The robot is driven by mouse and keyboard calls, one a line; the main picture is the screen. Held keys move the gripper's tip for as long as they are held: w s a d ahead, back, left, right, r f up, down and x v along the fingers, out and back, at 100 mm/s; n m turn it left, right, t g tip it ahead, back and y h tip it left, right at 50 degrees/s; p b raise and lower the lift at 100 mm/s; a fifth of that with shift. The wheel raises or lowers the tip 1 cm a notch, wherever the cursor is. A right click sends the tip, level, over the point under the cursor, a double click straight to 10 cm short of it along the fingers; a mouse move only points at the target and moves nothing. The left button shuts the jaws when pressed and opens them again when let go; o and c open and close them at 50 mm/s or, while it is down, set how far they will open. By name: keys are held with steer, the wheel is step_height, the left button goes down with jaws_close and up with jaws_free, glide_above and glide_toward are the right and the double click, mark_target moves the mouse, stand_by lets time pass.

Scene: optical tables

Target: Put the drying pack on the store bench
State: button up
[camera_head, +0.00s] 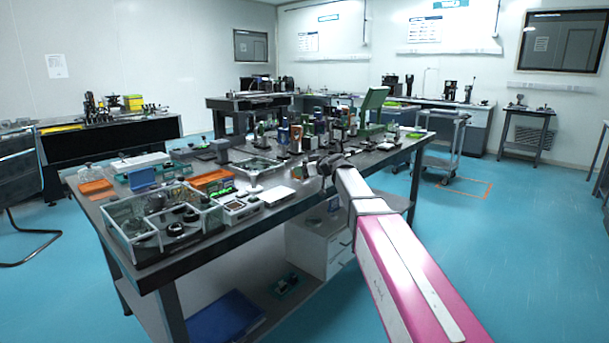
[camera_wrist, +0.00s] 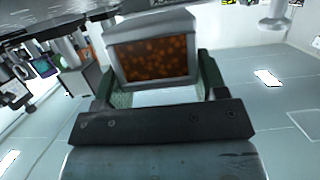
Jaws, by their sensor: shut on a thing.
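The drying pack (camera_wrist: 155,58) is a grey-framed block with a window of orange-brown beads. In the wrist view it sits between the green-padded fingers of my gripper (camera_wrist: 160,85), which is shut on it. In the head view my arm reaches forward over the right edge of the near optical table (camera_head: 255,222). My gripper end there is small and dark, and I cannot make out the pack. Which bench is the store bench I cannot tell; a long bench (camera_head: 470,124) runs along the back wall, and a small side table (camera_head: 526,112) stands right of it.
The near table is crowded with trays, a clear-walled box (camera_head: 150,225) and optical mounts. A black-sided table (camera_head: 110,140) is at left. Blue floor on the right is clear, with an orange floor marking.

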steer(key=shift+f, duration=0.95)
steer(key=shift+f, duration=0.1)
steer(key=o, duration=1.1)
steer(key=shift+s+d, duration=0.15)
steer(key=v, duration=1.1)
steer(key=shift+s+d+r, duration=0.2)
steer(key=shift+r, duration=0.1)
